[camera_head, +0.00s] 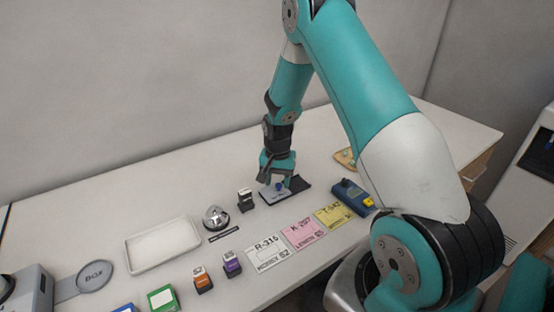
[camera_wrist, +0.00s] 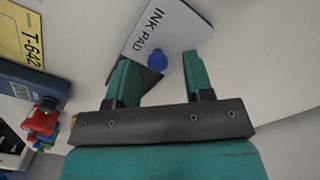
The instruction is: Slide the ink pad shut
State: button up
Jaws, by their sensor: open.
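The ink pad has a pale lid (camera_head: 268,196) and a dark base (camera_head: 298,185) on the white counter. The lid sits offset to the left, so part of the dark base is uncovered. In the wrist view the lid (camera_wrist: 180,32) reads "INK PAD" and carries a round blue knob (camera_wrist: 157,60). My gripper (camera_head: 277,182) is above the ink pad. In the wrist view its open fingers (camera_wrist: 157,66) are on either side of the knob, with gaps showing. Contact with the lid cannot be told. Part of the dark base is hidden behind the left finger.
A black stamp (camera_head: 245,200) and a silver bell (camera_head: 215,217) stand left of the pad. A blue device (camera_head: 353,196) is on the right. Yellow (camera_head: 333,216), pink (camera_head: 303,233) and white (camera_head: 267,254) cards lie in front. An empty white tray (camera_head: 163,245) is farther left.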

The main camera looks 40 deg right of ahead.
aim_at(277, 185)
notch_tip(277, 185, up, 17)
jog(key=b, duration=0.2)
jog(key=shift+f, duration=0.2)
jog(key=s+a+r+n+y, duration=0.1)
jog(key=s+a+r+n, duration=0.3)
jog(key=a, duration=0.5)
jog(key=s+a+r+n+y, duration=0.1)
jog(key=s+a+r+n, duration=0.1)
jog(key=s+a+n, duration=0.5)
jog(key=s+a+r+n+y, duration=0.2)
jog(key=s+a+n, duration=0.4)
jog(key=s+a, duration=0.5)
jog(key=s, duration=0.3)
jog(key=shift+a+n, duration=0.3)
jog(key=shift+a, duration=0.1)
